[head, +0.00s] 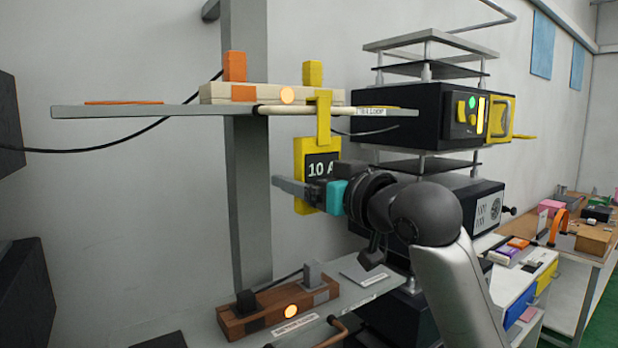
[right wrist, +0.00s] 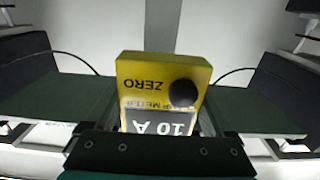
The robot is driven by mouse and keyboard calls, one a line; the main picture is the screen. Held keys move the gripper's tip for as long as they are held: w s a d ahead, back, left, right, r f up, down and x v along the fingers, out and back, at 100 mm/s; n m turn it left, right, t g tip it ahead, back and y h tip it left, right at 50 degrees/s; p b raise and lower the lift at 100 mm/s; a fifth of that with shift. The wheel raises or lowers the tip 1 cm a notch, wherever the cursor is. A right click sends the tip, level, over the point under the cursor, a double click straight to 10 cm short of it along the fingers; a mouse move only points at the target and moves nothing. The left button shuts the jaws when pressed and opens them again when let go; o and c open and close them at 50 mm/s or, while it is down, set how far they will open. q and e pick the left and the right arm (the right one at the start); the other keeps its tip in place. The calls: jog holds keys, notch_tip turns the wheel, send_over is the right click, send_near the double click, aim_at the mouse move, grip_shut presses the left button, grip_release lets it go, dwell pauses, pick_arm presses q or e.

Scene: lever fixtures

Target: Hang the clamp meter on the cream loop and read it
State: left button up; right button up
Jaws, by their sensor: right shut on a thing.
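The yellow clamp meter (head: 304,150) is upright below the upper shelf in the head view, its dark display reading "10 A". Its yellow hook (head: 324,118) reaches up over the cream loop (head: 285,110), a pale bar along the shelf's front edge; whether it bears on the bar I cannot tell. My right gripper (head: 308,190) is shut on the meter's lower body and hides part of it. In the right wrist view the meter (right wrist: 160,70) appears upside down between the fingers, with "ZERO", a dark round knob and "10 A" showing. My left gripper is not in view.
A cream block (head: 275,93) with orange and yellow parts sits on the upper shelf (head: 150,112). A wooden block (head: 275,312) with a copper loop (head: 335,333) is below. Black instruments (head: 415,112) stand close on the right. A grey post (head: 248,200) is behind.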

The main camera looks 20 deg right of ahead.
jog(key=shift+f, duration=0.1)
jog(key=o, duration=1.3)
